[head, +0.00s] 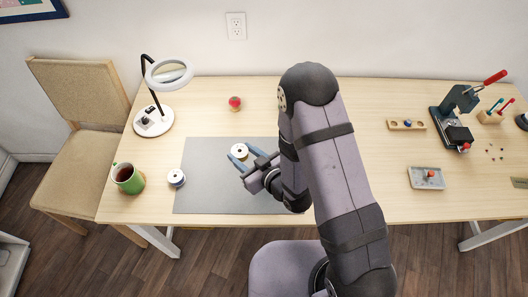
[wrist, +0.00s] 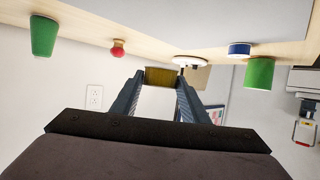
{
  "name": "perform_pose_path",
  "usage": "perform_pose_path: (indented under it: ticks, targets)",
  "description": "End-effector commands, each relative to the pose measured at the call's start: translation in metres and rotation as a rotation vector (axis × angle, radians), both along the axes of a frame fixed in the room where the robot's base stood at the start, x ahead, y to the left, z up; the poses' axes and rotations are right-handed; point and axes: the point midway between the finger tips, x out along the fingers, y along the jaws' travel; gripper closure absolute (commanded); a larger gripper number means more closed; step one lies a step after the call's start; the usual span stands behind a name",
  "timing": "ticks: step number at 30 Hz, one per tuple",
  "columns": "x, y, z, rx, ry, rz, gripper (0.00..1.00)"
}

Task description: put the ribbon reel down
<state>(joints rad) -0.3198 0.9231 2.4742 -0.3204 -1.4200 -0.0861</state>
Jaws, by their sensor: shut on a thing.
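The ribbon reel (head: 239,150) shows a white round top with a dark centre hole in the head view. My gripper (head: 240,156) is shut on it, with a blue finger on either side, over the left-centre part of the grey mat (head: 205,190). In the wrist view the reel's yellow side (wrist: 160,76) sits between the fingertips of my gripper (wrist: 160,82). I cannot tell whether its underside touches the mat. A second, blue and white reel (head: 176,178) stands just left of the mat and also shows in the wrist view (wrist: 238,49).
A press (head: 458,115) and small tray (head: 427,178) are at the right. My arm hides the table's middle. The mat's left part is bare.

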Motion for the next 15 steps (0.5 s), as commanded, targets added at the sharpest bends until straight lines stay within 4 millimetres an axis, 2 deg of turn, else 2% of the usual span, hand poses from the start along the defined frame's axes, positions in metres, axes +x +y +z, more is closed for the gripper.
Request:
perform_pose_path:
  ticks: [5, 9, 15]
  targets:
    - [0.028, -0.035, -0.001, 0.001, -0.007, -0.095, 0.84]
    - [0.056, -0.074, 0.01, 0.001, -0.01, -0.19, 0.84]
    - [0.079, -0.117, 0.028, 0.001, -0.007, -0.283, 0.84]
